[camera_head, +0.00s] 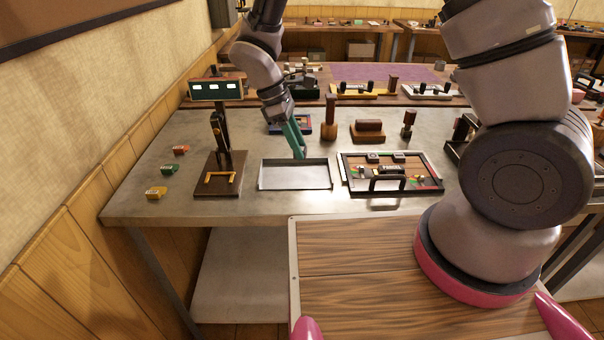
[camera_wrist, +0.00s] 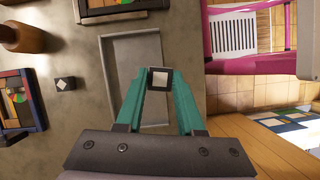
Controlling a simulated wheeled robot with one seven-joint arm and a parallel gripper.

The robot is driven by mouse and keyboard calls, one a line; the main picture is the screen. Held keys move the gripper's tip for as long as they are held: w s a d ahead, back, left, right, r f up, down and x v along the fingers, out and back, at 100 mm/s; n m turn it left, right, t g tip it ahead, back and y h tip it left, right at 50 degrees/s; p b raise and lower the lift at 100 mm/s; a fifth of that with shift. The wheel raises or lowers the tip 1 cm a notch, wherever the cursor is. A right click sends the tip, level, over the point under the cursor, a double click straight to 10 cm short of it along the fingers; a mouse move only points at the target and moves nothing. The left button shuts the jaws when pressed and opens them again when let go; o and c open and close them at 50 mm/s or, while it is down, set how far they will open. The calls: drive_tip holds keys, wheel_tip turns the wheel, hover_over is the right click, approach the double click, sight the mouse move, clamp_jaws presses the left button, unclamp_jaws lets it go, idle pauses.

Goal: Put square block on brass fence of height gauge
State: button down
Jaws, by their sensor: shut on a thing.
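The height gauge stands at the left of the bench in the head view, with a dark base (camera_head: 208,190), an upright post and a display box (camera_head: 216,89) on top. Its brass fence (camera_head: 219,177) is a low U-shaped bar on the base. My gripper (camera_head: 301,154) is to the right of the gauge, by the far edge of a shallow metal tray. In the wrist view the teal fingers (camera_wrist: 160,82) are shut on the square block (camera_wrist: 159,79), dark with a pale square face. The block is too small to make out in the head view.
The metal tray (camera_head: 263,187) looks empty. A board with a black handle (camera_head: 388,183) lies right of it. Several small coloured blocks (camera_head: 156,193) lie left of the gauge. Another small dark block (camera_wrist: 64,83) lies beside the tray. Wooden pieces (camera_head: 331,119) stand behind.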

drive_tip(key=s+a+n, duration=0.1)
drive_tip(key=s+n, duration=0.1)
drive_tip(key=s, duration=0.1)
approach(299, 195)
drive_tip(key=shift+t, duration=0.4)
drive_tip(key=x, duration=0.6)
drive_tip(key=shift+s, duration=0.3)
drive_tip(key=shift+f, duration=0.1)
drive_tip(key=c, duration=0.5)
unclamp_jaws()
